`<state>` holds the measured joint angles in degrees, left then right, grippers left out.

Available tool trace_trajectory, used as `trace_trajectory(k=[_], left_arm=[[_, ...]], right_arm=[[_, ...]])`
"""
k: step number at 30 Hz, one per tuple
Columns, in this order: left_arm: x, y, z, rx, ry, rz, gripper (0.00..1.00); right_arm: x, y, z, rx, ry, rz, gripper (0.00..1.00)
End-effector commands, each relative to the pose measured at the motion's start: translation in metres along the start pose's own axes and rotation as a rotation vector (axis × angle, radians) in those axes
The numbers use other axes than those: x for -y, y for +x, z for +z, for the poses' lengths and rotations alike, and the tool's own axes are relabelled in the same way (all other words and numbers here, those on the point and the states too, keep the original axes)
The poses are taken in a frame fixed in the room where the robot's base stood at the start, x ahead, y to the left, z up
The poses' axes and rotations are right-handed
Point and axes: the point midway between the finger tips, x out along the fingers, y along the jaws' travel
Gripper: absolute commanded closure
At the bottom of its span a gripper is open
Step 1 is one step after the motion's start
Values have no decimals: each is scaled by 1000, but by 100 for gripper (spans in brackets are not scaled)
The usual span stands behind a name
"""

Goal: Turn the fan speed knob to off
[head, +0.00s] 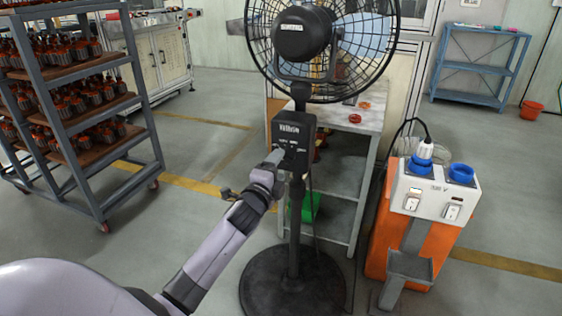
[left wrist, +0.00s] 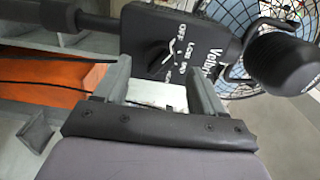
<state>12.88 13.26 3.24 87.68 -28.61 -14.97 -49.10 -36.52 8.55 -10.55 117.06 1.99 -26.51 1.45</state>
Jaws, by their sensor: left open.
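The black pedestal fan (head: 293,205) stands upright with its control box (head: 296,128) below the fan head. In the left wrist view the box (left wrist: 190,35) shows sideways, with a dark round knob (left wrist: 158,54) and white labels such as OFF and LOW beside it. I cannot tell for sure which label the knob points to. My left gripper (head: 276,157) is at the lower left front of the box, partly covering it. In the left wrist view its two fingers (left wrist: 160,88) are apart, with nothing held between them, and the knob lies just beyond their tips. My right gripper is not in view.
A grey workbench (head: 358,120) stands behind the fan. An orange power unit (head: 432,205) with blue sockets stands to the right. A rack (head: 130,70) of orange-and-dark parts stands at the left. A blue shelf (head: 472,60) and an orange bucket (head: 531,110) are at the back right.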

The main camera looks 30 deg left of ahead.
Motion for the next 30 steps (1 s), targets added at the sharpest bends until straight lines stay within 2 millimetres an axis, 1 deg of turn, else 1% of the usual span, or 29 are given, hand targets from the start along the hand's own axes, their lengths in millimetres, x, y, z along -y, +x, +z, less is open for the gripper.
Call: trace_trajectory(k=[1,3,9,26,29,30], left_arm=[[0,-8,0,0,0,1,31],[0,-16,0,0,-1,2,31],[0,-30,0,0,-3,1,31],[0,-32,0,0,-3,0,31],[-5,-35,-2,-5,-18,10,31],[-10,-39,-4,-10,-39,23,31]], right_arm=[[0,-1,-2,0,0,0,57],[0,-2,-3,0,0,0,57],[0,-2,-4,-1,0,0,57],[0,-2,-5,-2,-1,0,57],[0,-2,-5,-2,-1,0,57],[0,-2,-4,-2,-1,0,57]])
